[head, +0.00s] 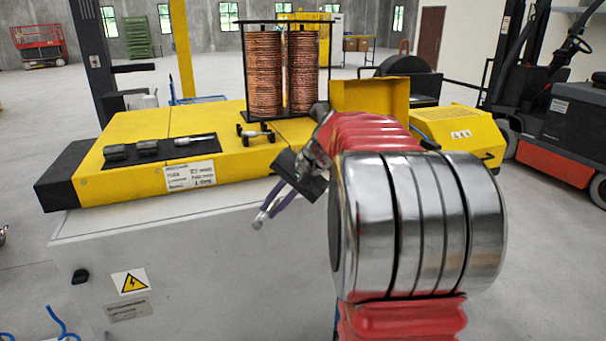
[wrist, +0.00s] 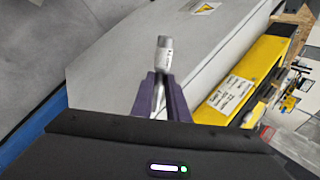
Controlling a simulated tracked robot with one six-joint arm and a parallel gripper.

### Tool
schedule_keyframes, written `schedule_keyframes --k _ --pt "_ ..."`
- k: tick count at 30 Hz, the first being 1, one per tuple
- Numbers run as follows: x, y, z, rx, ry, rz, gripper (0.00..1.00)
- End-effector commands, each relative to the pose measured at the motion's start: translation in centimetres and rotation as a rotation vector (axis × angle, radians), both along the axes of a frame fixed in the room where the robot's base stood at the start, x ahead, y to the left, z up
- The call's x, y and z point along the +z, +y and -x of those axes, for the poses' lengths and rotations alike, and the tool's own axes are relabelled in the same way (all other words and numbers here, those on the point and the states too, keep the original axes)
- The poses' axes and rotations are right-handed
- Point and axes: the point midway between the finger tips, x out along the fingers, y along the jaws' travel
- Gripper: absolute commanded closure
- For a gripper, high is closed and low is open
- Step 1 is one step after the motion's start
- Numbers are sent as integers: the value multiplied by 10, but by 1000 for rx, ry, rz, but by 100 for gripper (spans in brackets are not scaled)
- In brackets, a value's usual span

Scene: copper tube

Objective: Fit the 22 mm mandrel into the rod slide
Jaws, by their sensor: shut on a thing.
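My gripper (head: 268,208) hangs in front of the yellow machine bed, over its grey side. Its purple fingers, also in the wrist view (wrist: 162,82), are shut on a silver cylindrical mandrel (wrist: 164,54). The mandrel's end sticks out past the fingertips, apart from the bed; its marking is too small to read, so I cannot confirm 22 mm. In the head view the mandrel (head: 258,220) points down and left. A small black crosspiece with knobs (head: 255,133) sits on the bed; I cannot tell whether it is the rod slide.
A black mat (head: 130,157) on the yellow bed (head: 240,158) holds two dark short pieces and a longer silver one. A white label card (head: 188,176) is at the bed's front edge. Copper tube coils (head: 264,75) stand in a black rack behind. Open air surrounds the mandrel.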

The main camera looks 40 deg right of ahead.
Motion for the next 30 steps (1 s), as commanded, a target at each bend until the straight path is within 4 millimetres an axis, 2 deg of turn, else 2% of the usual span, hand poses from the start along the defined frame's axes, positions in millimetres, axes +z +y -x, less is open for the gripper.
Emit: schedule_keyframes --k 1,12,21,25,30 --pt "-15 16 -4 66 4 -4 100" --pt "-115 123 -23 540 3 -4 100" --pt "-189 204 -26 896 1 -3 100" --pt "-207 223 -25 981 -1 -1 100" --pt "-213 229 -25 1013 -3 2 100"
